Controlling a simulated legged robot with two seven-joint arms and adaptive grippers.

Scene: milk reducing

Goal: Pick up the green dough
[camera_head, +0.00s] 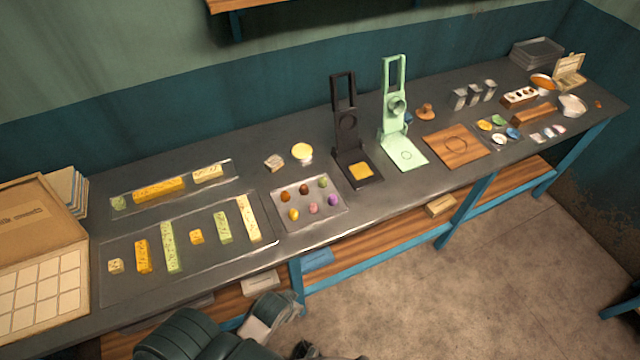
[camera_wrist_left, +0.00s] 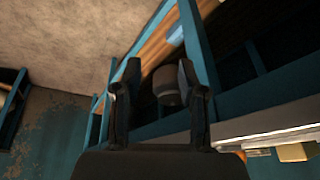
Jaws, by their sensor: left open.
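A small green dough ball (camera_head: 323,181) lies at the back right of a clear tray (camera_head: 330,217) on the long dark table. Several other dough balls share the tray, among them an orange one (camera_head: 294,214), a pink one (camera_head: 313,208) and a purple one (camera_head: 333,200). My left gripper (camera_wrist_left: 160,78) is open and empty in the left wrist view, its two dark fingers apart. My left arm shows at the bottom of the head view, in front of the table and away from the tray. My right gripper is not in view.
A dark press (camera_head: 347,120) and a light green press (camera_head: 393,110) stand right of the dough tray. A larger tray (camera_head: 190,262) with several yellow and green bars lies to its left. The table's front edge and blue frame (camera_head: 297,285) lie between my arm and the tabletop.

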